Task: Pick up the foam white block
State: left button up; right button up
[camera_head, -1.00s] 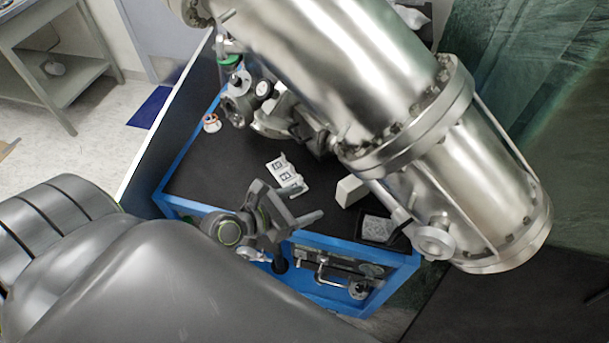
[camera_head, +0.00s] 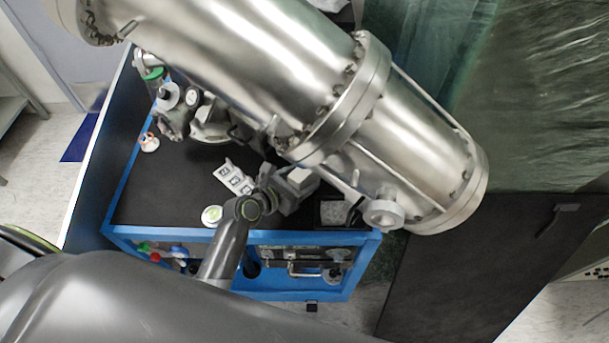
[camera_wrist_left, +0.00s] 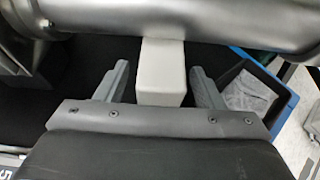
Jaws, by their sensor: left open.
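The white foam block (camera_wrist_left: 162,70) stands between the two fingers of my left gripper (camera_wrist_left: 160,86) in the left wrist view, with a gap on each side. Its far end meets or passes under the steel cylinder's edge; I cannot tell which. In the head view the block (camera_head: 304,178) is partly covered by my left gripper (camera_head: 294,186), which is at the block on the black cart top. The left gripper is open and not closed on it. My right gripper is not in view.
A large steel cylinder (camera_head: 250,65) hangs close over the block. A white labelled piece (camera_head: 233,180) lies left of the gripper. A dark tray (camera_head: 335,212) sits right of it; in the wrist view the tray (camera_wrist_left: 246,95) is beside the right finger. A blue rim edges the cart.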

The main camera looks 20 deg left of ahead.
pick_arm(q)
jog(key=shift+x, duration=1.2)
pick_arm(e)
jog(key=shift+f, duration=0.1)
pick_arm(q)
jog(key=c, duration=1)
jog(key=shift+c, duration=0.2)
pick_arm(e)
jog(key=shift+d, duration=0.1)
pick_arm(q)
jog(key=shift+s, duration=0.1)
